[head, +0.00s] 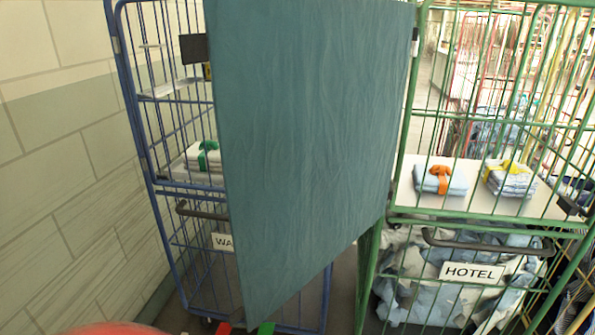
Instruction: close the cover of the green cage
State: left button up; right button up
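The green cage (400,150) stands on the right, with a white "HOTEL" sign (473,271) on its lower front. A large teal panel (310,130), which looks like its cover, runs along the cage's left front post. It swings out to the left and hangs in front of the blue cage. A dark tab (193,48) sits at its upper left edge and another (415,41) at its upper right edge. The cage front is uncovered behind its green bars. I cannot make out either gripper in the head view.
A blue cage (141,135) with a partly hidden sign stands left, beside a tiled wall (55,150). Folded bundles (440,180) lie on the green cage's shelf, with crumpled cloth below. Small red and green pieces at the bottom edge are unclear.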

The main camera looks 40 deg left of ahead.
aim_at(307, 95)
jog(key=k+j+z, duration=0.1)
jog(key=j, duration=0.25)
jog(key=k+j, duration=0.1)
jog(key=j, duration=0.2)
jog(key=k+j+z, duration=0.15)
jog(key=j, duration=0.5)
jog(key=i+j+z, duration=0.1)
jog(key=j, duration=0.3)
jog(key=i+j+z, duration=0.1)
jog(key=j, duration=0.25)
jog(key=i+j+z, duration=0.1)
jog(key=i+j, duration=0.15)
jog(key=j, duration=0.2)
